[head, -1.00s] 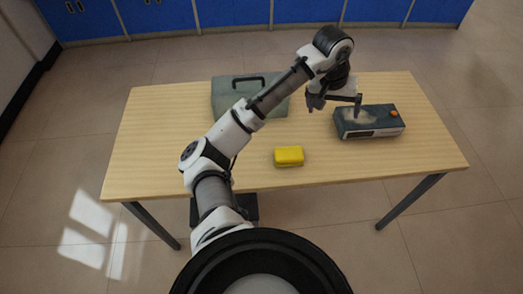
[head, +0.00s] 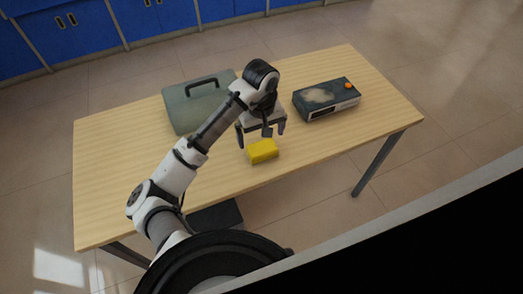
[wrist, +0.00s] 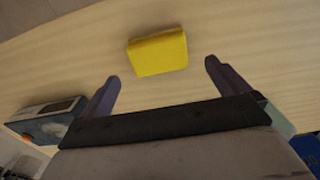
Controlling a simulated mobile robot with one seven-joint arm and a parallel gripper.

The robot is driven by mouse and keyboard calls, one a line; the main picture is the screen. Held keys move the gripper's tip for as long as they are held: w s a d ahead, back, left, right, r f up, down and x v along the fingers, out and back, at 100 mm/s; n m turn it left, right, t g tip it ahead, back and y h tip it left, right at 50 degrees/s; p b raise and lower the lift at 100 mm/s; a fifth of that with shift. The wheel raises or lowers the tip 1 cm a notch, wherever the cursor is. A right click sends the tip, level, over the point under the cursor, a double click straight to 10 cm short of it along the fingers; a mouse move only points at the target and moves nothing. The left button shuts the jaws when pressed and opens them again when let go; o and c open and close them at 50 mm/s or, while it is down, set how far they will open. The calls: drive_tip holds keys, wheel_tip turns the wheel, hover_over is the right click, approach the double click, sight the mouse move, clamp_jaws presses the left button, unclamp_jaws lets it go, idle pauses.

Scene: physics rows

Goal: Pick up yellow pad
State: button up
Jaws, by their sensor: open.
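The yellow pad (head: 263,151) lies on the wooden table near its front edge. In the wrist view the yellow pad (wrist: 157,53) sits ahead of the fingertips, between their lines. My gripper (head: 262,137) is above the table, just behind and over the pad in the head view. Its two fingers are spread apart and empty, as the wrist view also shows for my gripper (wrist: 163,76). No contact with the pad is visible.
A dark box with an orange knob (head: 326,99) stands on the table (head: 115,170) to the right. A grey-green case with a black handle (head: 185,110) is at the back left. Bare tabletop lies left and right of the pad.

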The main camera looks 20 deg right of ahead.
drive_tip(key=shift+s+d+f+b, duration=0.1)
drive_tip(key=shift+f+b, duration=0.2)
drive_tip(key=shift+f, duration=3)
drive_tip(key=shift+c, duration=0.3)
drive_tip(key=c, duration=0.8)
wheel_tip(320, 180, up, 20)
drive_tip(key=shift+r+p, duration=0.1)
drive_tip(key=shift+p, duration=0.85)
